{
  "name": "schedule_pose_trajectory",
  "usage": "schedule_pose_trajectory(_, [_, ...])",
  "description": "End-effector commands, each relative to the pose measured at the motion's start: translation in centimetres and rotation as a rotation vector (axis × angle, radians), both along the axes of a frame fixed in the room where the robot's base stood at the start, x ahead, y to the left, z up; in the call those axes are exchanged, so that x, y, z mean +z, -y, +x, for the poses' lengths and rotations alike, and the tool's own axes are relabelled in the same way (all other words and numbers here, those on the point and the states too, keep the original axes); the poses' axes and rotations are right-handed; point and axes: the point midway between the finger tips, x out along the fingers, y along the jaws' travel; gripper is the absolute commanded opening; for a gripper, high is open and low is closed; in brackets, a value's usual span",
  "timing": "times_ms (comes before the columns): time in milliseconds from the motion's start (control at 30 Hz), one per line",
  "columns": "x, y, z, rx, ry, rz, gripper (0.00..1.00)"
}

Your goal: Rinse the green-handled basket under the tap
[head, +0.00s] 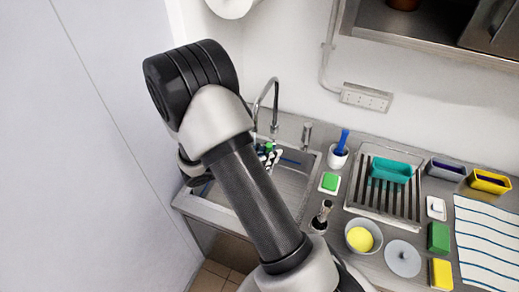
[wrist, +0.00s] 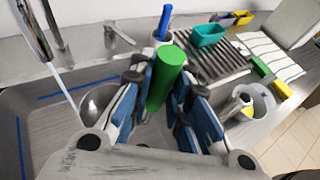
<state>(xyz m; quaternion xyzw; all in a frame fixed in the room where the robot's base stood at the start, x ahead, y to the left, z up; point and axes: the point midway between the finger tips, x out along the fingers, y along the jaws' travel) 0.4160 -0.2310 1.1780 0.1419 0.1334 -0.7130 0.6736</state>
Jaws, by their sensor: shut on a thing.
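The green handle of the basket (wrist: 167,77) stands between my fingers in the wrist view, and its green top also shows in the head view (head: 268,147). My gripper (wrist: 165,90) is shut on this handle over the sink (head: 291,184). The curved metal tap (head: 264,92) rises behind the sink, and it is at the upper left in the wrist view (wrist: 36,30). A thin pale water stream (wrist: 66,88) runs down from it, left of my gripper. A rounded grey metal shape shows beside the stream; I cannot tell if it is the basket. The basket's lower part is mostly hidden.
A grey bowl (head: 350,236) stands nearer. A wall bounds the left.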

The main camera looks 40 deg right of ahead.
Motion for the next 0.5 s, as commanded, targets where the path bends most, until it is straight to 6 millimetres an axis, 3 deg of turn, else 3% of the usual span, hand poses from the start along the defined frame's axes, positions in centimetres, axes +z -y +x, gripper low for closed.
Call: schedule_pose_trajectory(500, [0.65,-0.41,-0.46,0.001,-0.001,0.000,0.00])
